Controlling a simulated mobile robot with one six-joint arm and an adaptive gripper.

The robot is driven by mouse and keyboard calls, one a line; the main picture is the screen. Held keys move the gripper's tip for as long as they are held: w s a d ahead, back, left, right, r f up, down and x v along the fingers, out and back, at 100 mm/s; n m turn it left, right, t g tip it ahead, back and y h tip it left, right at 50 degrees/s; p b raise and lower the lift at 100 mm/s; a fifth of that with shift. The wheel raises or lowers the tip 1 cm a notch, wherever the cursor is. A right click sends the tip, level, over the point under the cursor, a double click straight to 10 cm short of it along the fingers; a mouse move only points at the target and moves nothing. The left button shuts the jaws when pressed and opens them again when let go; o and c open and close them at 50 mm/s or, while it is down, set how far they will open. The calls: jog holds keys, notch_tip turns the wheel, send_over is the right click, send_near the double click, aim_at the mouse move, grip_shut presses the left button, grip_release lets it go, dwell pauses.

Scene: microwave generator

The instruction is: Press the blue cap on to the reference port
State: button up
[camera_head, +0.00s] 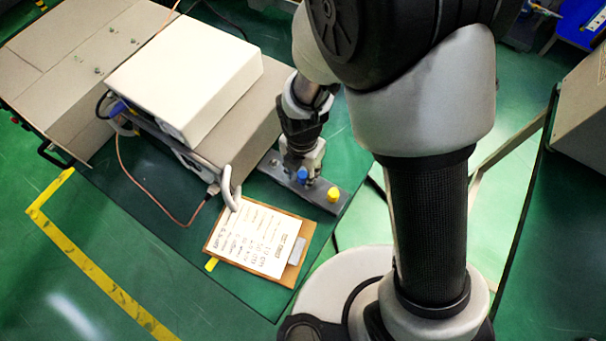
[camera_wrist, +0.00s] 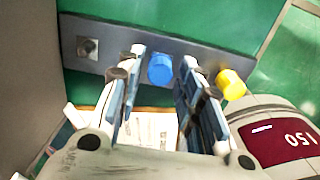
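The blue cap (camera_head: 303,174) is on the grey metal bar (camera_head: 318,186), at the tip of my gripper (camera_head: 299,168). In the wrist view the blue cap (camera_wrist: 160,68) shows between the two fingertips of my gripper (camera_wrist: 164,60), with a gap on each side. My fingers are apart and look open around or just above it; contact is not clear. A bare metal port (camera_wrist: 87,46) sits at the left of the bar in the wrist view. Which port is the reference port is not marked visibly. Whether the blue cap is fully seated cannot be told.
A yellow cap (camera_head: 333,195) stands on the bar close to the blue cap. A clipboard with paper (camera_head: 256,240) lies in front of the bar. A white instrument box (camera_head: 183,75) with an orange cable (camera_head: 150,197) stands to the left.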

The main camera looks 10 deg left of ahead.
aim_at(303, 174)
grip_shut()
jog(key=shift+r, duration=0.1)
dwell(0.4)
jog(key=shift+r+p, duration=2.45)
jog(key=shift+r, duration=0.5)
jog(key=w+d+r+m, duration=0.2)
jog(key=w+d+m, duration=0.1)
jog(key=d+m, duration=0.6)
jog(key=w+d+r+m, duration=0.2)
jog(key=w+d+m, duration=0.1)
jog(key=d+m, duration=0.6)
jog(key=w+d+r+m, duration=0.2)
jog(key=w+d+m, duration=0.2)
jog(key=d+m, duration=0.5)
jog(key=shift+d+r+m, duration=0.25)
jog(key=shift+r+m, duration=0.1)
jog(key=shift+m, duration=1.95)
